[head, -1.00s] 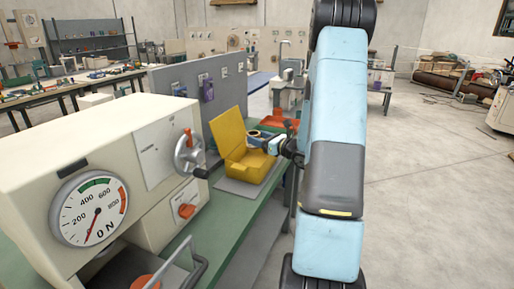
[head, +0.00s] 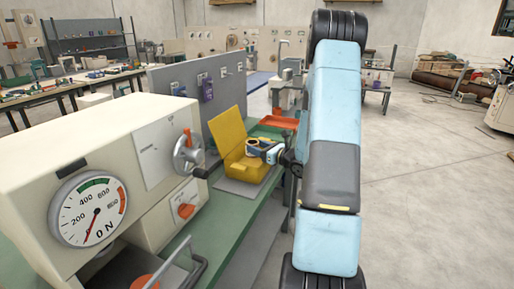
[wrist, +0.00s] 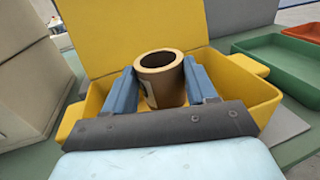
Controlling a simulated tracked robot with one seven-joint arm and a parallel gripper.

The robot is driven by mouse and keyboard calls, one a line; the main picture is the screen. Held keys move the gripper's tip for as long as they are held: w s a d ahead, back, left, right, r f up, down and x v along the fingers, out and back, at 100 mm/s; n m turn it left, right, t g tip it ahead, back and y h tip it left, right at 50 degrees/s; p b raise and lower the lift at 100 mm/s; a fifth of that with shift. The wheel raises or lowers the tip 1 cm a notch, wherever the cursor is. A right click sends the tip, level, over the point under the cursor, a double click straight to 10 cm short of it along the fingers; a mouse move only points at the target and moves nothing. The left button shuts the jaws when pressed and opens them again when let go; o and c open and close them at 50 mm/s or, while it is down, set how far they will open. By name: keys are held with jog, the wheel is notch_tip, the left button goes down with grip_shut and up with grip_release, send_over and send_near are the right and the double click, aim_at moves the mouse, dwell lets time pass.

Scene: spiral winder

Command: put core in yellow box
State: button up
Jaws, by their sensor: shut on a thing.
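The yellow box (head: 228,133) stands on the green bench with its lid raised; the lid also fills the back of the wrist view (wrist: 115,35). The core is a short brown cardboard tube (wrist: 160,60) with a pale patch on its side. My gripper (wrist: 160,78) has its two blue fingers shut on either side of the core, which is nearly upright. In the head view my gripper (head: 264,150) holds it at the open box. In the wrist view the core is within the box's rim outline; its lower end is hidden, so I cannot tell whether it touches the floor.
A green tray (wrist: 285,68) lies right of the box, with an orange tray (wrist: 304,32) beyond it. The grey upright panel (head: 180,95) stands behind the box. The cream machine with a dial (head: 100,165) and handwheel is at the left.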

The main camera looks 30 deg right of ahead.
jog(key=shift+s+f, duration=0.1)
jog(key=shift+f, duration=0.25)
